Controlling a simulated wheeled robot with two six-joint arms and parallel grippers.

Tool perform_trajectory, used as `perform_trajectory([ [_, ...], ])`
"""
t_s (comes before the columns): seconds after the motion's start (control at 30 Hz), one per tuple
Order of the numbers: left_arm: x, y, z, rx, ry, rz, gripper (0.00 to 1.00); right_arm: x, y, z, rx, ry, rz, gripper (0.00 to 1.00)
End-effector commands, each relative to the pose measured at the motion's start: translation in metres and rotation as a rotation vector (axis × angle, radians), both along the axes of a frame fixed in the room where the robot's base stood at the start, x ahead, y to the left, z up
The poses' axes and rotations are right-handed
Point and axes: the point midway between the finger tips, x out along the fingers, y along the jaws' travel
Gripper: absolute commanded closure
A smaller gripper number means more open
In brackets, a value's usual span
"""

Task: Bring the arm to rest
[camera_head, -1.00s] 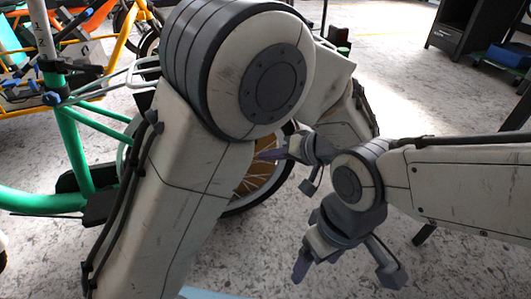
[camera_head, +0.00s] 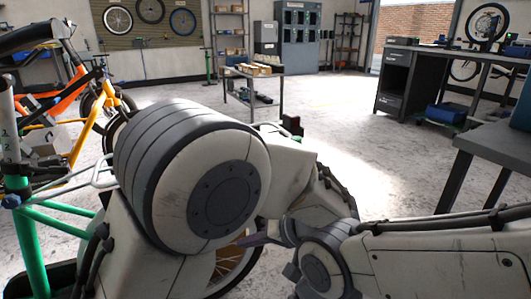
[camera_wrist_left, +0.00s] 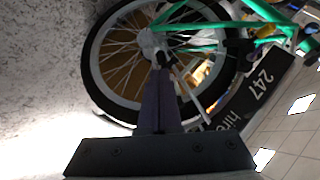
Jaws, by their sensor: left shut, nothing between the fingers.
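My left gripper (camera_head: 250,240) shows as a purple-grey fingertip just beyond my left arm's big joint, in front of the bike's rear wheel. In the left wrist view its fingers (camera_wrist_left: 160,103) are shut with nothing between them. The spoked wheel (camera_wrist_left: 100,60) lies behind the fingertips in that view; I cannot tell how far off it is. My left arm (camera_head: 190,180) fills the middle of the head view and hides much of the bike. My right arm (camera_head: 430,260) comes in from the right; its gripper is out of view below.
A green bike frame (camera_head: 30,245) stands close at left, with an orange-yellow bike (camera_head: 72,135) behind it. A dark workbench (camera_head: 495,145) is near at right, and another (camera_head: 395,95) stands farther back. A small table (camera_head: 253,85) stands behind. Floor between is clear.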

Motion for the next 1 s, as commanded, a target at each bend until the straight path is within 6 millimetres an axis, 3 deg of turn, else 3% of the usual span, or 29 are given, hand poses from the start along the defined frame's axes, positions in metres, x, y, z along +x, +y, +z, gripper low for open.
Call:
perform_trajectory([
  [0.03, -0.014, 0.006, 0.02, -0.034, 0.066, -0.017, 1.0, 0.0, 0.0, 0.018, 0.0, 0.0, 0.0, 0.19],
  [0.2, -0.088, 0.019, 0.061, -0.237, 0.398, -0.189, 1.0, 0.0, 0.0, 0.065, 0.001, -0.001, 0.0, 0.19],
  [0.3, -0.129, 0.018, 0.077, -0.372, 0.53, -0.326, 1.0, 0.0, 0.0, 0.085, 0.001, -0.001, 0.0, 0.19],
  [0.5, -0.183, 0.01, 0.104, -0.578, 0.631, -0.571, 1.0, 0.0, 0.0, 0.116, 0.001, -0.001, 0.0, 0.19],
  [0.67, -0.213, 0.001, 0.126, -0.7, 0.628, -0.752, 1.0, 0.0, 0.0, 0.139, 0.0, 0.0, 0.0, 0.19],
  [1.0, -0.213, -0.001, 0.203, -0.697, 0.636, -0.76, 1.0, 0.0, 0.0, 0.217, 0.001, -0.001, 0.0, 0.19],
])
